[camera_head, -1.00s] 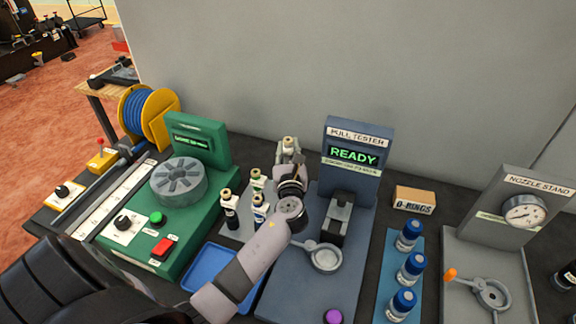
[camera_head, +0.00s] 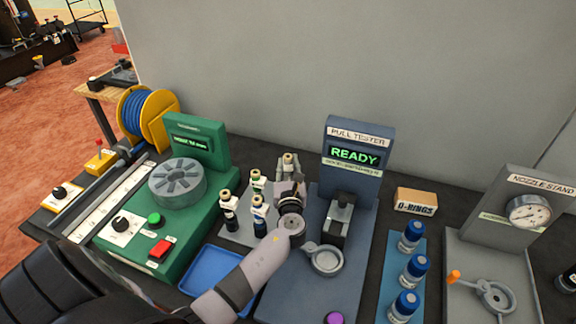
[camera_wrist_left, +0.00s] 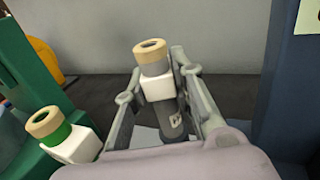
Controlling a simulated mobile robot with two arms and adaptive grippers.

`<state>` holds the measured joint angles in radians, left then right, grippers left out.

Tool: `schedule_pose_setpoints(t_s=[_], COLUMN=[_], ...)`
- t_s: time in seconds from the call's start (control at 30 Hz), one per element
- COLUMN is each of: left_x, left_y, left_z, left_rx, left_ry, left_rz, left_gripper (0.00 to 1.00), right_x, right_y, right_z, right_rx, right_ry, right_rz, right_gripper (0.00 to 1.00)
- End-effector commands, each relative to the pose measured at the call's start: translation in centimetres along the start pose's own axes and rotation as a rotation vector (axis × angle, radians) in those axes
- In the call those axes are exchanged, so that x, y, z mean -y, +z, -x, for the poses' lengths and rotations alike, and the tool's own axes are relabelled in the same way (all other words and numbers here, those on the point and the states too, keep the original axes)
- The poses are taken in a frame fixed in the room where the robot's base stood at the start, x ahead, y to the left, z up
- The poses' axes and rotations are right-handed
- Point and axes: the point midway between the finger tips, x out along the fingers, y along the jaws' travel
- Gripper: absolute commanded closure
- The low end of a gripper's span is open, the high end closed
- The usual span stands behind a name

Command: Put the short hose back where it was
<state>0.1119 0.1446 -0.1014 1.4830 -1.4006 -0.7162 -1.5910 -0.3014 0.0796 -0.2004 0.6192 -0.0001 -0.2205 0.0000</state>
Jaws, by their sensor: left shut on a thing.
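My left gripper (camera_head: 288,178) is shut on a short hose (camera_head: 288,163), which has a tan end and a white collar. In the left wrist view the held hose (camera_wrist_left: 152,58) stands about upright between the fingers (camera_wrist_left: 160,105), its dark lower part partly hidden. Several similar hoses (camera_head: 257,202) stand upright on a grey plate (camera_head: 236,232), left of and nearer than the held one. One with a green band (camera_wrist_left: 62,130) shows at the lower left of the wrist view. I cannot tell whether the held hose touches the plate. My right gripper is not in view.
A green machine (camera_head: 200,235) stands left of the plate. The blue-grey pull tester (camera_head: 357,150) stands close on the right, reading READY. A blue tray (camera_head: 205,268) lies in front, partly behind my arm. Blue-capped bottles (camera_head: 411,268) and a nozzle stand (camera_head: 535,180) are further right.

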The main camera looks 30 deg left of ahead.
Motion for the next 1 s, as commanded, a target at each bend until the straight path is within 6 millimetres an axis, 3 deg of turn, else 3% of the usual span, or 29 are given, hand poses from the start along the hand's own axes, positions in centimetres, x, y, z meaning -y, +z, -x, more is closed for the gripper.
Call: schedule_pose_setpoints(t_s=[0.23,0.27,0.53,0.83,1.0], left_x=[0.0,0.0,0.0,0.0,0.0], left_y=[-0.3,-0.4,-0.4,-0.4,1.2], left_z=[-0.1,0.0,0.0,0.0,0.0], left_rx=[0.004,0.001,0.001,0.000,0.001], left_ry=[0.000,0.000,0.000,0.000,0.000], left_rz=[0.000,-0.001,0.000,0.000,0.002], left_gripper=[1.00,0.76,0.58,0.57,0.57], right_x=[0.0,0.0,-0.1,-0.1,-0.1], right_y=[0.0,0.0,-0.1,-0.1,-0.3], right_z=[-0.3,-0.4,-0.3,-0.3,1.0], right_rx=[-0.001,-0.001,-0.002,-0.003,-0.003], right_ry=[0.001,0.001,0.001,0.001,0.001], right_rz=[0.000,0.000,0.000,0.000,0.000], right_gripper=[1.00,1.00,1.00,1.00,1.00])
